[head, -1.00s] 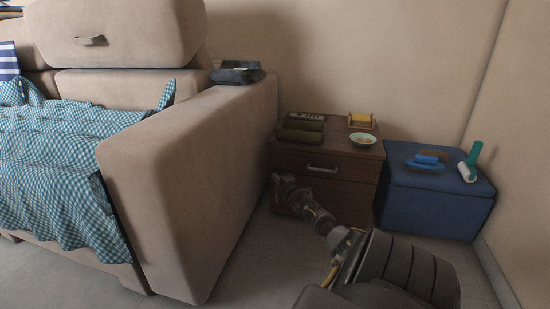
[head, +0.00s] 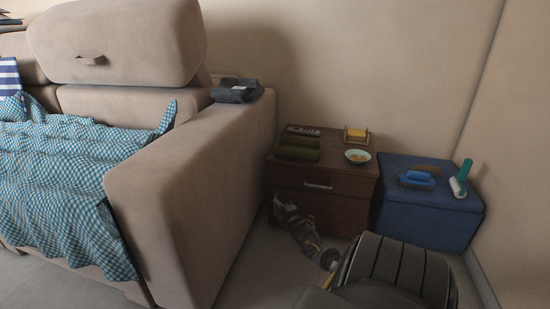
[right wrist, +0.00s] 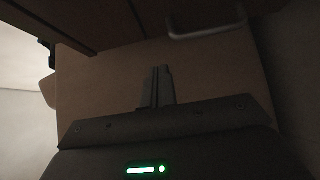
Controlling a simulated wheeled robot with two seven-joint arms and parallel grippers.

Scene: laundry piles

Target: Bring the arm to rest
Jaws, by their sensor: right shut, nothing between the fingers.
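My right arm reaches in from the lower right in the head view. Its right gripper (head: 277,201) is low beside the sofa arm and in front of the brown wooden cabinet. In the right wrist view the two fingers (right wrist: 161,72) are together with nothing between them. The cabinet (head: 335,209) and its metal handle (right wrist: 205,29) also show above the fingers there. Whether the gripper touches the cabinet cannot be told. My left gripper is not in view.
A beige sofa (head: 190,190) with a blue checked cloth (head: 60,180) stands left. Dark folded cloth (head: 237,90) lies on its arm. A green tray (head: 298,147) and bowl (head: 357,156) sit on the cabinet. A blue box (head: 425,217) holds a brush (head: 416,179) and roller (head: 459,181).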

